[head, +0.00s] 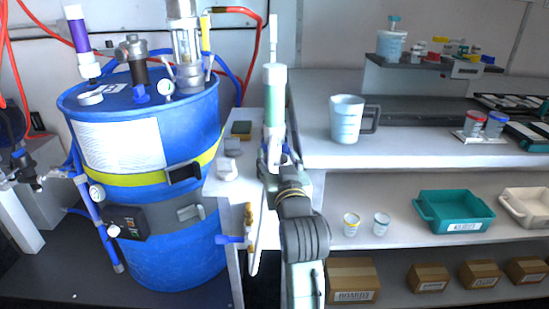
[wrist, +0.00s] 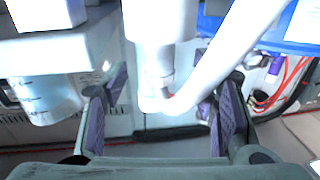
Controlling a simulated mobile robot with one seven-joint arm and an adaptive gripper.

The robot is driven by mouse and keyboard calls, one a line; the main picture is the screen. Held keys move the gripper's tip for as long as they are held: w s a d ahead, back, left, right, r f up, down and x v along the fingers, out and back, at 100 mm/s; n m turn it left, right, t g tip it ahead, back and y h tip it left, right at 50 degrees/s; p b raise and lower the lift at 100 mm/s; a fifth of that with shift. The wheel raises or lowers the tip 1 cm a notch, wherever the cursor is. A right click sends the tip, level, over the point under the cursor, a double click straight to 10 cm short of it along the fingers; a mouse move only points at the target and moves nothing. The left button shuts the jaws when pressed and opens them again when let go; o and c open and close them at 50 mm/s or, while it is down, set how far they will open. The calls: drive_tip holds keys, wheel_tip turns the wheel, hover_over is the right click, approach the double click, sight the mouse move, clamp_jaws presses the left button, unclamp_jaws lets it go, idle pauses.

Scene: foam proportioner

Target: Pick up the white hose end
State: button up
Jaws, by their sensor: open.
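In the wrist view, a white hose (wrist: 235,45) slopes in from the upper right and meets an upright white fitting (wrist: 160,25). The white hose end (wrist: 155,100) bends there, between my jaws. My gripper (wrist: 163,98) is open, with one dark purple-grey pad on each side and a visible gap to the hose on both sides. In the head view, my gripper (head: 278,158) is at the bench's front left corner, just below a white and green cylinder (head: 275,105). My arm hides part of this area, and the hose end is not clear there.
A blue drum (head: 150,235) stands left. A brass valve with blue handle (head: 247,228) hangs at the bench's front edge. A white handled jug (head: 346,118) stands right on the bench (head: 420,152). A green tray (head: 455,210) and small cups sit on the shelf below.

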sight(276, 152)
drive_tip(key=shift+w+a+p, duration=0.2)
drive_tip(key=shift+w+p, duration=0.15)
drive_tip(key=shift+w, duration=0.95)
drive_tip(key=shift+w+a+p, duration=0.2)
drive_tip(key=shift+w+p, duration=0.1)
drive_tip(key=shift+w, duration=1)
drive_tip(key=shift+c, duration=0.5)
clamp_jaws()
